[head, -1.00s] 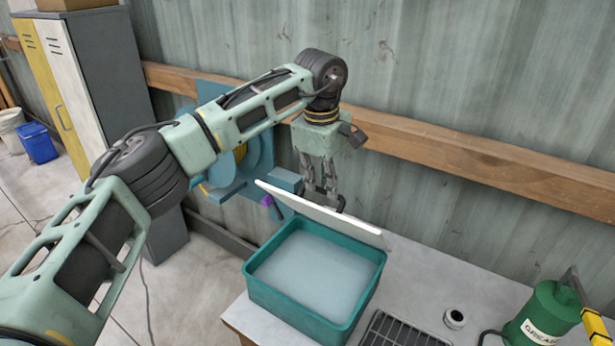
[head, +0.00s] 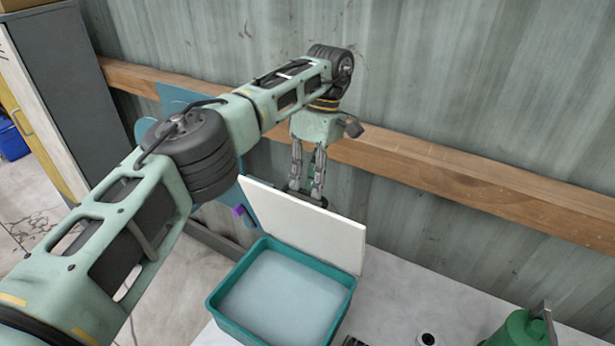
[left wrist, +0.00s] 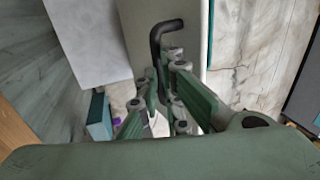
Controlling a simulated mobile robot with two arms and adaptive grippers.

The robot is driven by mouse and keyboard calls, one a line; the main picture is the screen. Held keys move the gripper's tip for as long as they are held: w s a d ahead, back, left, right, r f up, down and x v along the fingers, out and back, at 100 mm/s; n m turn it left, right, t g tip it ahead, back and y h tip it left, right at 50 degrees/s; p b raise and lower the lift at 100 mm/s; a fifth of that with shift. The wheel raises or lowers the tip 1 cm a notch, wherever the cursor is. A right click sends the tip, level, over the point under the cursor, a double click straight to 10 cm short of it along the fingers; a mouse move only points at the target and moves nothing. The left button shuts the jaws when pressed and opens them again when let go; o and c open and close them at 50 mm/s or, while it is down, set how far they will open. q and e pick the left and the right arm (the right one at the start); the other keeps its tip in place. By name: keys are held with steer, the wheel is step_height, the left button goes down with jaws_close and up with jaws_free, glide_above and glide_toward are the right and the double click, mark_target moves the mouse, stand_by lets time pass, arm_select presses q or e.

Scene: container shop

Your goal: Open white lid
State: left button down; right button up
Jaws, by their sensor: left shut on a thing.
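The white lid (head: 302,222) stands steeply raised along the back edge of the teal box (head: 233,338), with its inner face showing. The box is open on top, and a pale, flat surface shows inside. My left gripper (head: 308,197) is behind the lid's upper edge, and its fingertips are partly hidden by it. In the left wrist view, the left gripper (left wrist: 160,82) is shut on a black bent handle (left wrist: 156,38) at the pale lid (left wrist: 190,35). My right gripper is not in view.
The box stands on a light table (head: 415,290). A green can (head: 520,332) and a small dark-topped round item (head: 428,339) are at the right. A wooden rail (head: 440,172) runs along the corrugated wall close behind my left gripper.

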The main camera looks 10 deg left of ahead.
arm_select(q)
step_height(320, 180, down, 2)
steer(key=shift+s+d, duration=0.15)
steer(key=c, duration=2.2)
jaws_free()
steer(key=o, duration=0.3)
steer(key=shift+w+d+f, duration=0.1)
steer(key=shift+w+f, duration=0.05)
steer(key=shift+w, duration=0.3)
steer(key=shift+w+d+f, duration=0.1)
steer(key=shift+w+f, duration=0.05)
steer(key=shift+w, duration=0.25)
steer(key=shift+o, duration=0.2)
step_height(320, 180, up, 10)
steer(key=shift+s+r, duration=0.15)
steer(key=shift+r, duration=0.1)
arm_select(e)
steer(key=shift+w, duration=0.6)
arm_select(q)
steer(key=shift+s+a, duration=0.1)
